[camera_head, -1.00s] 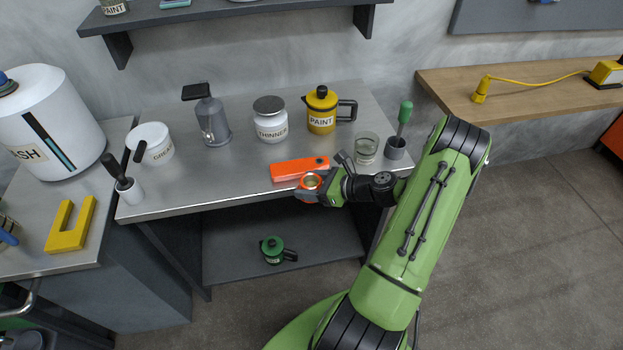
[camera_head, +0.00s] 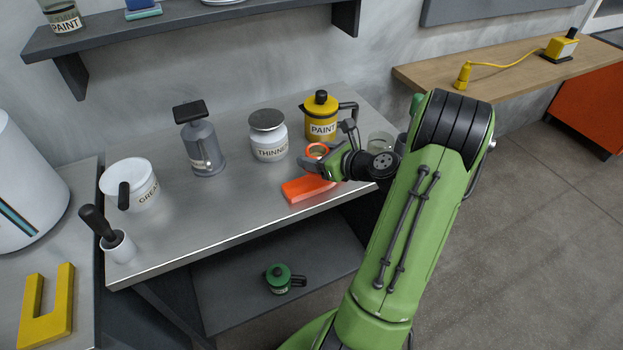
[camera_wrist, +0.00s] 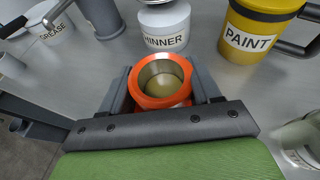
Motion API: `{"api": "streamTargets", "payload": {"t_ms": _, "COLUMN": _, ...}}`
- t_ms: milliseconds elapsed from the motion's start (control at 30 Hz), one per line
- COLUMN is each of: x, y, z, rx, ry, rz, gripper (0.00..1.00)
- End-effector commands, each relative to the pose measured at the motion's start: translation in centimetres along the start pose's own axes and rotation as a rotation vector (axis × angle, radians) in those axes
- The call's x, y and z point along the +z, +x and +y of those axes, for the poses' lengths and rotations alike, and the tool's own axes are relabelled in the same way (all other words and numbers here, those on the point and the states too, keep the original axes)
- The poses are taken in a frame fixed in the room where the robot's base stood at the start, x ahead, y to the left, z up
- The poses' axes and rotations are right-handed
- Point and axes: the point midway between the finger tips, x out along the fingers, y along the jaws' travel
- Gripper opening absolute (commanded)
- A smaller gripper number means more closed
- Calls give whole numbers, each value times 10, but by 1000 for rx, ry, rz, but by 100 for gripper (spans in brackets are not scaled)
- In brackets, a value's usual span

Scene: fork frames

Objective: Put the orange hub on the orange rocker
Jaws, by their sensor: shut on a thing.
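The orange hub (camera_head: 316,145) is a short ring with a metal-lined bore. My gripper (camera_head: 313,160) is shut on it, with a dark finger on each side. The wrist view shows the hub (camera_wrist: 137,92) upright between the fingers, its bore open upward. The orange rocker (camera_head: 302,190) is a flat orange bar lying near the front edge of the grey workbench (camera_head: 215,225). My gripper hides its far right part. In the head view the hub shows above and behind the rocker, apart from it.
A yellow paint can (camera_head: 321,127), a thinner jar (camera_head: 268,145) and a grey dispenser (camera_head: 203,150) stand behind. A glass jar (camera_head: 380,143) is close beside my wrist. A grease tub (camera_head: 143,192) and a tool cup (camera_head: 119,247) stand left. The bench's middle-left surface is clear.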

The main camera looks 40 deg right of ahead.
Motion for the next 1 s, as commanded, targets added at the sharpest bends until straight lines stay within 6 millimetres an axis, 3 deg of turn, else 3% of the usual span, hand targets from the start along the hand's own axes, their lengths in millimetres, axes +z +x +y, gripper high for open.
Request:
{"api": "streamTargets", "payload": {"t_ms": 33, "x": -13, "y": 6, "z": 1, "rx": 2, "ry": 3, "rz": -1, "gripper": 27}}
{"api": "streamTargets", "payload": {"t_ms": 333, "x": -54, "y": 22, "z": 2, "rx": 2, "ry": 2, "rz": -2, "gripper": 27}}
{"api": "streamTargets", "payload": {"t_ms": 667, "x": -56, "y": 23, "z": 2, "rx": 2, "ry": -3, "rz": -2, "gripper": 27}}
{"api": "streamTargets", "payload": {"t_ms": 700, "x": -56, "y": 23, "z": 2, "rx": 2, "ry": -3, "rz": -1, "gripper": 67}}
{"api": "streamTargets", "payload": {"t_ms": 833, "x": -56, "y": 22, "z": 2, "rx": 2, "ry": -3, "rz": -1, "gripper": 87}}
{"api": "streamTargets", "payload": {"t_ms": 1000, "x": -55, "y": 22, "z": 2, "rx": 2, "ry": -3, "rz": -1, "gripper": 88}}
